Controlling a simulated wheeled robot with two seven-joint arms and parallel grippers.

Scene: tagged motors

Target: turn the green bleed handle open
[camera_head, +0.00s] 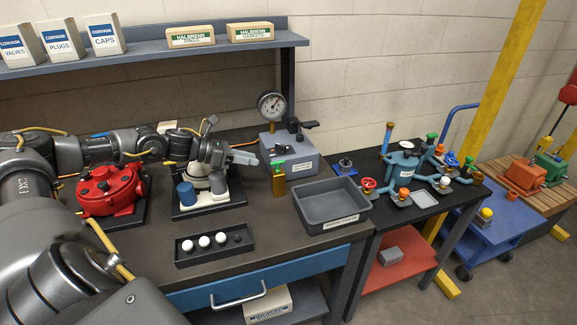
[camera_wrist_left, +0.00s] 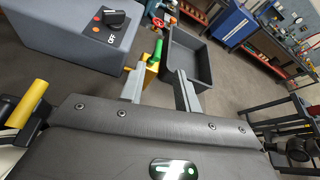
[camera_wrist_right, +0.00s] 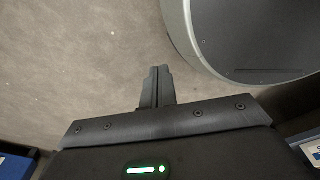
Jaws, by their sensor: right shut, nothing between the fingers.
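The green bleed handle (camera_head: 279,167) sits on top of a small brass-yellow block (camera_head: 279,185) in front of the grey box with the gauge. In the left wrist view the green handle (camera_wrist_left: 157,50) stands just beyond my fingertips, with the yellow block (camera_wrist_left: 150,72) partly behind the left finger. My left gripper (camera_head: 252,152) is open and empty, to the left of the handle and apart from it. Its two fingers also show in the left wrist view (camera_wrist_left: 158,82). My right gripper (camera_wrist_right: 157,70) is shut and empty over bare floor, and is not seen in the head view.
A grey box (camera_head: 290,158) with a black knob stands behind the handle, and a gauge (camera_head: 271,106) rises there. An empty grey tray (camera_head: 333,222) lies to the right. A white-and-blue motor unit (camera_head: 218,183) and a red motor (camera_head: 110,190) stand left.

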